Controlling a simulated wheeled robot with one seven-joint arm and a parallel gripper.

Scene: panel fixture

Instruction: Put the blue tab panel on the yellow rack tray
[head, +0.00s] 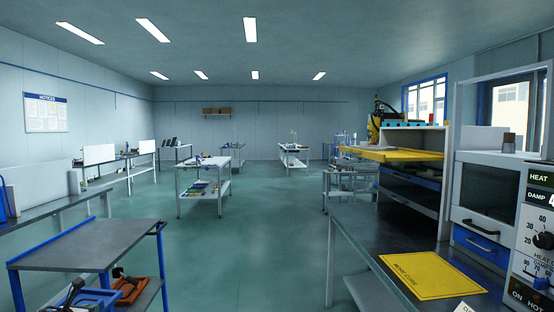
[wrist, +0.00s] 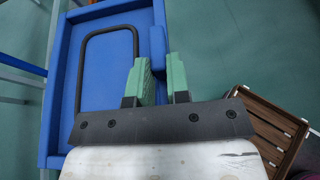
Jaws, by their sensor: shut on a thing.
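In the wrist view, the green fingers of my gripper (wrist: 158,82) are shut on an upright blue tab. The tab is at the right side of a wide blue panel (wrist: 90,85). The panel has raised blue edges and a dark rounded outline on its face; its lower part is hidden behind my gripper. I cannot tell whether anything supports the panel. The yellow rack tray (head: 405,155) juts from the white rack at the right of the head view. Neither my gripper nor the held panel shows in the head view.
A dark-topped bench (head: 375,240) with a yellow sheet (head: 430,276) stands in front of the rack. A blue-edged trolley (head: 90,245) is at the lower left. The green floor between is open. A slatted wooden crate (wrist: 270,135) is right of my gripper.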

